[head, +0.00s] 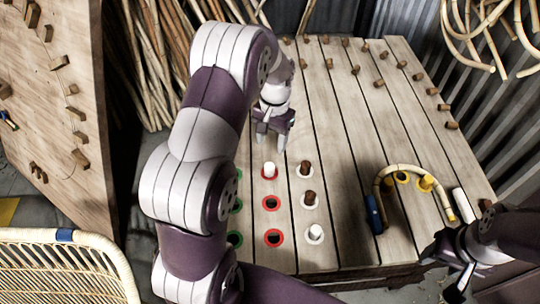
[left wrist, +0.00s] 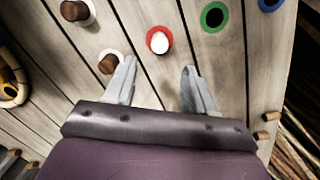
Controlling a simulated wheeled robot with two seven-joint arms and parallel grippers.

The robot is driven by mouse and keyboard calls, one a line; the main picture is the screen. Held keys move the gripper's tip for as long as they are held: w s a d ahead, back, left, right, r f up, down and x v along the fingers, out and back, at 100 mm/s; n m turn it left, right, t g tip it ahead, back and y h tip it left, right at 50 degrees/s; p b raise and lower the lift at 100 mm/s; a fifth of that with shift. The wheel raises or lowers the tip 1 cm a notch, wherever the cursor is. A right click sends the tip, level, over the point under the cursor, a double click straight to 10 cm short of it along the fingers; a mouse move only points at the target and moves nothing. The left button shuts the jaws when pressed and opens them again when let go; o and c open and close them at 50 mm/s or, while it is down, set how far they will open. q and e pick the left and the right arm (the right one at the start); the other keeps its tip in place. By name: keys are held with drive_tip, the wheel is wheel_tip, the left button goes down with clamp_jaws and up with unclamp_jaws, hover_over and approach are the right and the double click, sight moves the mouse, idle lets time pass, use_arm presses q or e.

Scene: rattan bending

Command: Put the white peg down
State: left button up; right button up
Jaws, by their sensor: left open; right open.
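The white peg (head: 269,168) stands upright in a red-ringed hole on the slatted wooden table (head: 340,130). It also shows in the left wrist view (left wrist: 159,43), just beyond the fingertips. My left gripper (head: 272,146) is open and empty, a little behind and above the peg, apart from it. In the left wrist view, its two fingers (left wrist: 159,68) are spread with bare table between them. My right gripper (head: 440,268) is open at the table's front right corner, partly cut by the picture's edge, with nothing seen in it.
Brown pegs (head: 309,199) stand in white-ringed holes to the right. Two red-ringed holes (head: 272,203) nearer the front look empty. A bent rattan piece (head: 400,169) with a blue end lies around yellow pegs (head: 426,183). A rattan panel (head: 60,270) stands at the front left.

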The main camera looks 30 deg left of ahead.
use_arm(q)
drive_tip(key=s+d+r+t, duration=0.1)
drive_tip(key=s+d+r, duration=0.2)
drive_tip(key=s, duration=0.4)
drive_tip(key=s+d+r+t+p, duration=0.1)
drive_tip(key=s+d+r, duration=0.2)
drive_tip(key=s+d, duration=0.2)
drive_tip(key=s, duration=0.3)
drive_tip(key=shift+r+t, duration=0.3)
drive_tip(key=shift+t, duration=0.1)
